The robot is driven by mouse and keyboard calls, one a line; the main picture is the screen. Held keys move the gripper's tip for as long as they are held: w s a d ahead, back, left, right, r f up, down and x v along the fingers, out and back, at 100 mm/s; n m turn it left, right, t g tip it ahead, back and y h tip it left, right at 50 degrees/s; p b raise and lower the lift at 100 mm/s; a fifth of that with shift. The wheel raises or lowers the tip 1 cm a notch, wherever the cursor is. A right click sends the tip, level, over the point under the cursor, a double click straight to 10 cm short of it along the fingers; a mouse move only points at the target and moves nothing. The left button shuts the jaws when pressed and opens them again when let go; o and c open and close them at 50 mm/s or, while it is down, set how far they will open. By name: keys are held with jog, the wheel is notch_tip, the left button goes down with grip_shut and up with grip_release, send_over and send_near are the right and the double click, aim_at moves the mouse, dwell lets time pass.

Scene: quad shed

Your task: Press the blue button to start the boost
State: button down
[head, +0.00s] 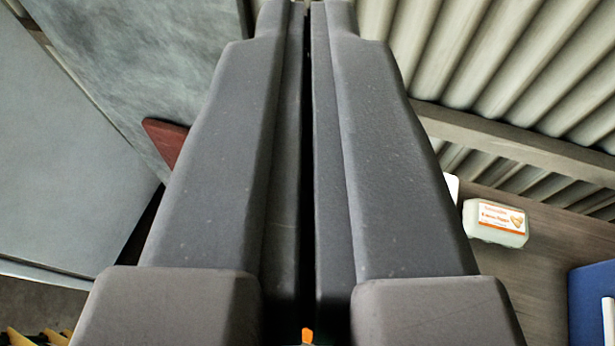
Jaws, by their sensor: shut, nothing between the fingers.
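My gripper (308,8) fills the middle of the head view. Its two dark grey fingers run side by side up to the top edge, with only a thin dark gap between them. They are shut and hold nothing. I do not see a blue button; the fingers hide much of the scene and their tips reach the top edge. What lies in front of the tips cannot be made out.
A white carton with orange print (496,222) sits on a wooden surface (530,275) at right. A blue object (592,290) is cut off by the right edge. Corrugated wall (480,60) rises behind. At left are grey panels (60,150) and a dark red piece (164,139).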

jog(key=w+f+m+g+y+p, duration=0.2)
jog(key=w+f+g, duration=0.2)
jog(key=w+f, duration=1.45)
jog(key=w+f+m+g, duration=0.1)
jog(key=w+f, duration=0.1)
jog(key=f, duration=0.9)
jog(key=w+f+m+g+p, duration=0.1)
jog(key=w+f+m, duration=0.1)
jog(key=f, duration=0.9)
jog(key=shift+w+f+m+g+y, duration=0.3)
jog(key=shift+w+y, duration=0.1)
jog(key=shift+f+b, duration=2.35)
jog(key=shift+f, duration=2.05)
jog(key=shift+f, duration=0.35)
